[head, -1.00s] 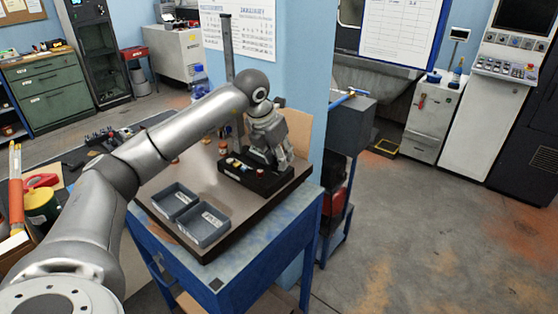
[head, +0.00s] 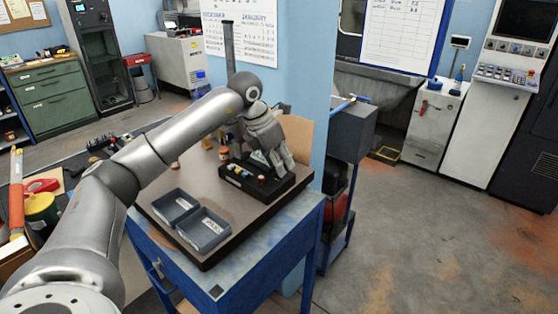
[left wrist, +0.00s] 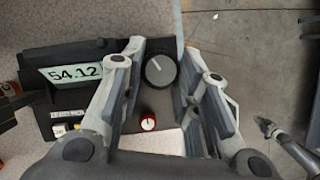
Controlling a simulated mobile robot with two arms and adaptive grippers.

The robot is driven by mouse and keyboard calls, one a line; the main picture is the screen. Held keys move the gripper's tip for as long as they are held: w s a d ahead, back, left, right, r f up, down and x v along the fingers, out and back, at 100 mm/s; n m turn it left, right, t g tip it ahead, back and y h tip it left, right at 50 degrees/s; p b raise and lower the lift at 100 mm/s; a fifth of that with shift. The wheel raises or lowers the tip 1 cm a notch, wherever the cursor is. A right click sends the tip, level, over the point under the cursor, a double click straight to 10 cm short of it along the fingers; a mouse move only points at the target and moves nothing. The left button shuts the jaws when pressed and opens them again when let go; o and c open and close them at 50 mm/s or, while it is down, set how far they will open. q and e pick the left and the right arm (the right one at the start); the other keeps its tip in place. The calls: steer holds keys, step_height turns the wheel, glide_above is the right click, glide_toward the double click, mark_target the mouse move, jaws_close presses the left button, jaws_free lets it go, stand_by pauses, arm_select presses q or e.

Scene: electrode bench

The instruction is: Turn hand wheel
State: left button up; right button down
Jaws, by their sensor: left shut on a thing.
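The hand wheel (left wrist: 160,70) is a round dark knob with a white mark, on a black device (left wrist: 60,98) whose display (left wrist: 75,74) reads 54.12. My left gripper (left wrist: 165,60) has one finger on each side of the wheel and is shut on it. In the head view the left gripper (head: 276,165) reaches down onto the right part of the device (head: 238,180) and hides the wheel. A grey jointed part (left wrist: 285,143) at the right of the wrist view looks like my right arm and gripper; its jaws are too small to judge.
The device stands on a brown-topped blue bench (head: 236,248). Two grey bins (head: 203,230) sit in front of it. A small red-and-white knob (left wrist: 148,121) is close below the wheel. A blue pillar (head: 305,75) rises behind; open floor lies to the right.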

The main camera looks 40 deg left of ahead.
arm_select(q)
steer(key=o, duration=1)
steer(key=v, duration=0.8)
